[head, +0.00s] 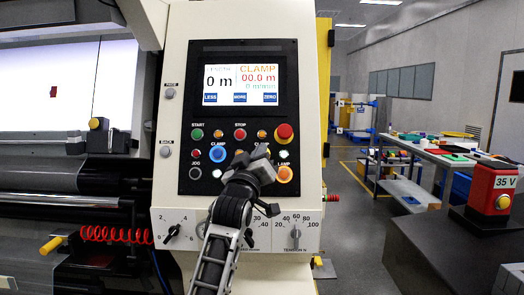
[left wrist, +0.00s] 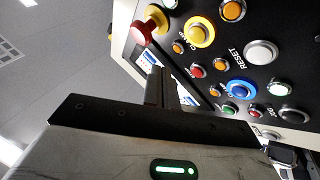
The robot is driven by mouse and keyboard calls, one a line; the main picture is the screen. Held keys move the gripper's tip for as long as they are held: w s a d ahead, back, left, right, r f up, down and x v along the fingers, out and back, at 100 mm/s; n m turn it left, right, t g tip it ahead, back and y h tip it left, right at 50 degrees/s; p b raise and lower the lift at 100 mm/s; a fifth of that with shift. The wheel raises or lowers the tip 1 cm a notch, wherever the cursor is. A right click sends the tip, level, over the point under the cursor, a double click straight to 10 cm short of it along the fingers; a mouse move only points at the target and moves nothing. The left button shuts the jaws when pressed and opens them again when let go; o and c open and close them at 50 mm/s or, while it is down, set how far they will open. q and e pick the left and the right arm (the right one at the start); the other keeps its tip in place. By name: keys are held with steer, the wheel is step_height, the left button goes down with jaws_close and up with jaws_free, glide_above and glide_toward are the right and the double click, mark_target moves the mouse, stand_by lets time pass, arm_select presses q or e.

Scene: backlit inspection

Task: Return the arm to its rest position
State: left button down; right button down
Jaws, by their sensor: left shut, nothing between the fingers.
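My left arm reaches up from the bottom of the head view, and my left gripper (head: 258,153) is in front of the control panel (head: 187,110). Its fingers are shut with nothing between them. They cover part of the lower button rows. In the left wrist view the shut fingers (left wrist: 160,88) point towards the panel's screen edge and buttons; I cannot tell whether they touch. A blue button (head: 217,154) is left of the gripper and a lit orange button (head: 285,174) is at its lower right. My right gripper is not in view.
A red mushroom button (head: 285,131) stands out from the panel, up and right of the gripper. Knobs (head: 295,233) are below. A coiled red cable (head: 115,234) hangs left. A red 35 V unit (head: 494,190) stands right, with a cluttered bench (head: 430,157) behind.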

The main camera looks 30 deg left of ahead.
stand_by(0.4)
arm_select(q)
steer(key=s+d+f+m+g+h, duration=0.2)
steer(key=s+d+f, duration=0.15)
steer(key=f, duration=0.65)
steer(key=s+d+f+m+g+h, duration=0.1)
steer(key=s+d+f+m+h, duration=0.2)
steer(key=f, duration=0.6)
steer(key=s+d+f+m+g+h, duration=0.15)
steer(key=d+f, duration=0.35)
steer(key=f, duration=0.5)
steer(key=s+d+f+m+g+h, duration=0.1)
steer(key=s+d+f+g, duration=0.1)
steer(key=s+d+f, duration=0.2)
steer(key=s+d+f+m+g+h, duration=0.1)
steer(key=s+d+f+m+g, duration=0.1)
steer(key=s+f, duration=0.5)
steer(key=s+d+f+m+g+h, duration=0.1)
steer(key=s+d+f, duration=0.4)
steer(key=s, duration=0.7)
steer(key=shift+s+d+f+m+g, duration=0.2)
steer(key=shift+d+f+m+g, duration=0.2)
steer(key=shift+f+g, duration=0.4)
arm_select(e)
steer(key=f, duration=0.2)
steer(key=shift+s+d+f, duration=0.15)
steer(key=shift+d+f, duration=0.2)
arm_select(q)
steer(key=shift+a, duration=0.1)
